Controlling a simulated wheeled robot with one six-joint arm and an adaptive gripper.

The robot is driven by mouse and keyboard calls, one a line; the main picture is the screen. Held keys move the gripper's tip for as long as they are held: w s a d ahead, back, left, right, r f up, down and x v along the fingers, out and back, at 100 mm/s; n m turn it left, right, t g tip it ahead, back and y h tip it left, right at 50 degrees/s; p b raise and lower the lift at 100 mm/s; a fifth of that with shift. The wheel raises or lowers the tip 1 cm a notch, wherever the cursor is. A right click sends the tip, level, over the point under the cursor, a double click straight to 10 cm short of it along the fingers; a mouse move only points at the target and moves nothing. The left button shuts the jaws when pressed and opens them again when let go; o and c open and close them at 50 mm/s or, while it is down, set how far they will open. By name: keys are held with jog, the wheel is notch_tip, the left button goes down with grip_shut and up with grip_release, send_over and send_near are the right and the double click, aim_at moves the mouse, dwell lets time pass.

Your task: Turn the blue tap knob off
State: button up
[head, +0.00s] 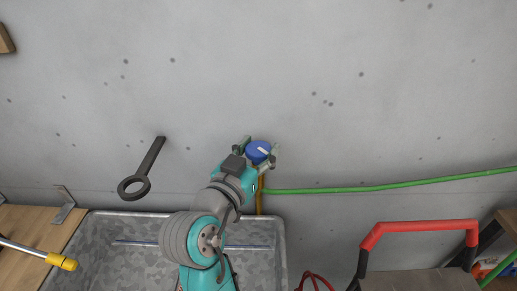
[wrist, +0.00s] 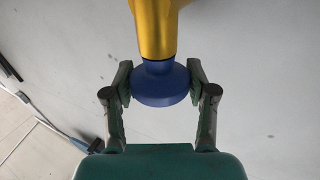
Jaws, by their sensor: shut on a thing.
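The blue tap knob (head: 258,150) is near the middle of the head view, in front of the grey wall, with a white mark on its face. In the wrist view the knob (wrist: 160,86) is a blue disc below the yellow tap body (wrist: 157,30). My gripper (head: 259,153) is at the knob, with one finger on each side of it. In the wrist view my gripper (wrist: 160,84) is shut on the knob's rim, with both fingertips against it. The knob's marked face is hidden in the wrist view.
A green hose (head: 390,186) runs right from the tap along the wall. A galvanized tub (head: 278,262) stands below. A dark ring-ended tool (head: 146,165) is on the wall at left. A red handle (head: 420,227) stands at lower right. The wall above is clear.

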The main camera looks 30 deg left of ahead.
aim_at(258, 148)
jog(key=m+h, duration=0.2)
jog(key=h, duration=0.1)
jog(key=m+g+h, duration=0.1)
jog(key=m+h, duration=0.1)
jog(key=h, duration=0.1)
jog(key=shift+a+h, duration=0.1)
jog(key=shift+h, duration=0.2)
jog(key=shift+m+g+h, duration=1)
jog(key=shift+m+h, duration=0.5)
jog(key=shift+h, duration=0.4)
jog(key=o, duration=1.1)
notch_tip(258, 148, up, 10)
jog(key=shift+f, duration=0.1)
